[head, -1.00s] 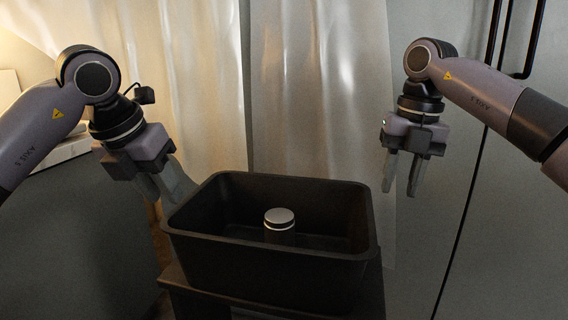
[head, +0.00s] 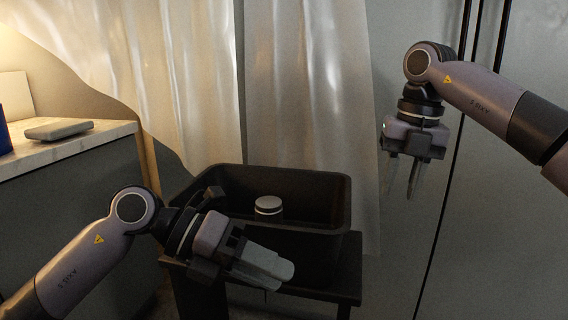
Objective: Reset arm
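My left gripper (head: 268,272) is low in the head view, in front of the black bin and covering part of its front wall. Its fingers point right and slightly down and look close together; whether they are fully shut is unclear. Nothing shows between them. My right gripper (head: 402,178) hangs at the upper right, pointing down, with a gap between its fingers and nothing in them. It is to the right of the bin and apart from it.
The black bin (head: 318,178) stands on a dark stand (head: 350,268). A dark cylinder with a light top (head: 268,203) is inside it. A counter (head: 95,142) at the left holds a flat grey object (head: 58,129). Pale curtains (head: 300,90) hang behind.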

